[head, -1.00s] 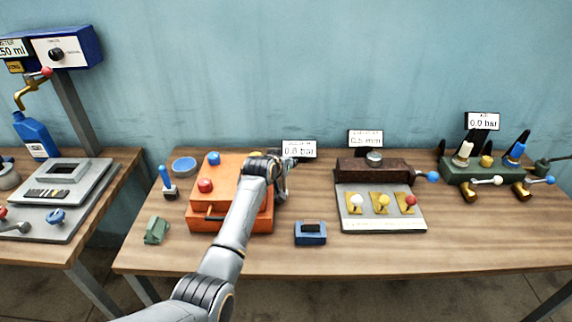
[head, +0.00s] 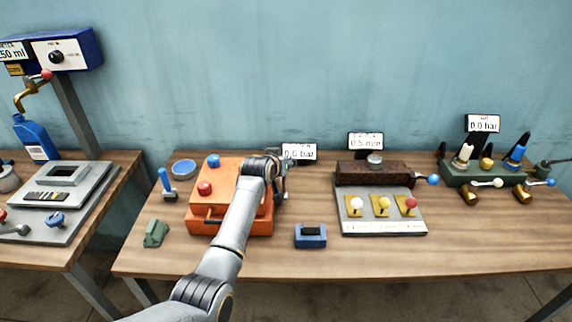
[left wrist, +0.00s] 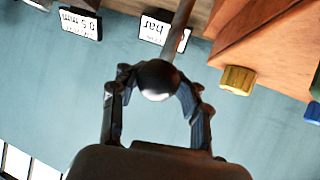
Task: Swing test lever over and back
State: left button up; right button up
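The test lever shows in the left wrist view as a dark rod with a black ball knob (left wrist: 158,80). My left gripper (left wrist: 157,82) has its fingertips closed in on both sides of the knob, seemingly touching it. In the head view my left gripper (head: 281,182) is at the right side of the orange box (head: 226,184), where my arm covers the lever. The small display (head: 298,152) behind it gives a bar reading, seemingly 0.6. My right gripper is not in view.
A blue block (head: 310,236) lies right of the orange box. A plate with coloured levers (head: 383,224) stands further right, and a green valve block (head: 484,174) at far right. A green piece (head: 156,233) lies front left. The front table edge is clear.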

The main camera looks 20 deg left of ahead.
pick_arm(q)
jog(key=shift+s+a, duration=0.1)
jog(key=shift+a, duration=0.05)
jog(key=shift+s, duration=0.2)
jog(key=v, duration=1.1)
jog(key=shift+s+r, duration=0.3)
jog(key=shift+r, duration=0.05)
